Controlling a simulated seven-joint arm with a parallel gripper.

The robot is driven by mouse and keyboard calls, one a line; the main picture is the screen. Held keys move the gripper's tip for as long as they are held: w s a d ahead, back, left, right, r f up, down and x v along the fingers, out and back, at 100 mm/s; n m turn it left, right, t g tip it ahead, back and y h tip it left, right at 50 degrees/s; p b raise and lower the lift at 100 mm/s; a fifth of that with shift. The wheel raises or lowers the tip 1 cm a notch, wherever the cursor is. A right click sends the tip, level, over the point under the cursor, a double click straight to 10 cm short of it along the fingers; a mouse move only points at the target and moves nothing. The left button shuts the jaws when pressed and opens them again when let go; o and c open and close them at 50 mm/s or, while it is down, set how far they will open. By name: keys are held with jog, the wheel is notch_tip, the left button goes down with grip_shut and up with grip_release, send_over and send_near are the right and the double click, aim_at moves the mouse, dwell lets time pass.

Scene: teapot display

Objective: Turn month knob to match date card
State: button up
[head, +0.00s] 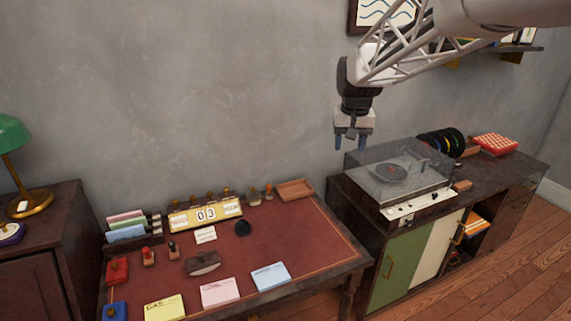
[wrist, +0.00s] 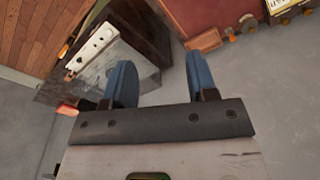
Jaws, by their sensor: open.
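A yellow desk calendar (head: 205,214) stands at the back of the red-topped desk, reading "03" in the middle with a smaller window on each side. Small brown knobs show along its top; I cannot tell which one is for the month. A small white card (head: 205,235) stands in front of it, its writing too small to read. Part of the calendar (wrist: 285,8) shows at the top right of the wrist view. My gripper (head: 351,143) is open and empty, high up and right of the desk, near the record player and well apart from the calendar.
The desk (head: 300,238) holds a wooden tray (head: 295,190), several stamps, a dark round item (head: 242,229), a brown blotter (head: 202,263) and coloured paper pads. A record player (head: 398,178) with a clear lid sits on the cabinet below my gripper. Air above the desk is clear.

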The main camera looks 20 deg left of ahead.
jog(key=w+a+f, duration=0.2)
jog(key=w+a, duration=0.1)
jog(key=a, duration=0.3)
jog(key=w+a+f, duration=0.2)
jog(key=w+a, duration=0.1)
jog(key=a, duration=0.2)
jog(key=n+g, duration=0.1)
jog(key=n, duration=0.2)
send_near(226, 192)
jog(key=shift+w+a+f, duration=0.25)
jog(key=shift+w+a, duration=0.15)
jog(key=shift+w, duration=0.3)
jog(key=shift+f, duration=0.1)
jog(key=shift+f, duration=3.85)
jog(key=c, duration=0.9)
